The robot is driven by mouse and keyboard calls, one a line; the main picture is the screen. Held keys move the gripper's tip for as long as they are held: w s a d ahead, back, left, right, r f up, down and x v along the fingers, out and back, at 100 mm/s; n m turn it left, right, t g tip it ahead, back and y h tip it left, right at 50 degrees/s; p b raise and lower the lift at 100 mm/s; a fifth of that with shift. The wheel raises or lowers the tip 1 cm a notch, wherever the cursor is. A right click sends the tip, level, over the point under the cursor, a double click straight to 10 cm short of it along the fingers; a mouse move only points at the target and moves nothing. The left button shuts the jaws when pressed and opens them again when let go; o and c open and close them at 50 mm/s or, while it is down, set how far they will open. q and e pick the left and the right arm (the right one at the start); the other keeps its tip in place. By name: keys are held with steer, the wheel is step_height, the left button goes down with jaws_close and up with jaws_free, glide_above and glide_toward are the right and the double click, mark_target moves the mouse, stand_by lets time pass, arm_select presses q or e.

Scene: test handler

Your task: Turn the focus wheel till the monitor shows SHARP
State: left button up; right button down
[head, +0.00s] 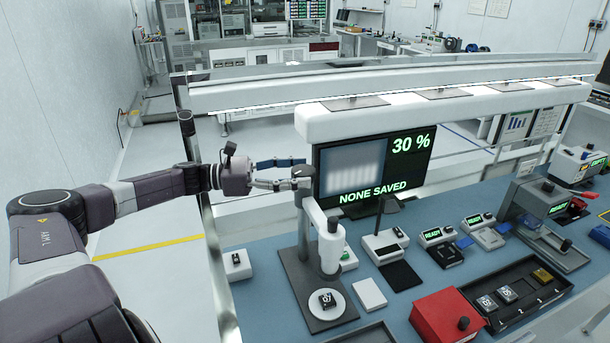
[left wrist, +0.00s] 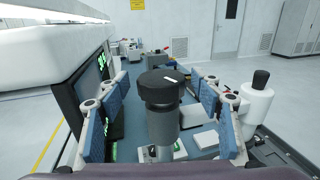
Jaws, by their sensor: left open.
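The monitor (head: 374,165) behind the bench shows a blurred grey picture, "30 %" and "NONE SAVED". The microscope (head: 331,245) stands in front of it, with a dark chip (head: 326,299) on its round white stage. The black focus wheel (left wrist: 160,88), with a white mark on top, caps the microscope's column. In the head view the wheel (head: 303,172) is small and partly hidden by the fingers. My left gripper (head: 298,174) is open around the wheel. In the left wrist view its blue finger pads stand on both sides, apart from the wheel. My right gripper is not in view.
A white overhead beam (head: 440,105) runs just above the monitor. A red box (head: 446,317), a dark tray (head: 520,290) with chips and several small devices stand on the blue bench to the right. A small white block (head: 236,265) stands left of the microscope.

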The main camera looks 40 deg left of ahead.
arm_select(q)
steer(key=shift+w+d+r, duration=0.15)
steer(key=shift+w+d, duration=0.25)
steer(key=shift+d, duration=0.1)
steer(key=shift+w+d, duration=0.1)
steer(key=shift+w, duration=0.1)
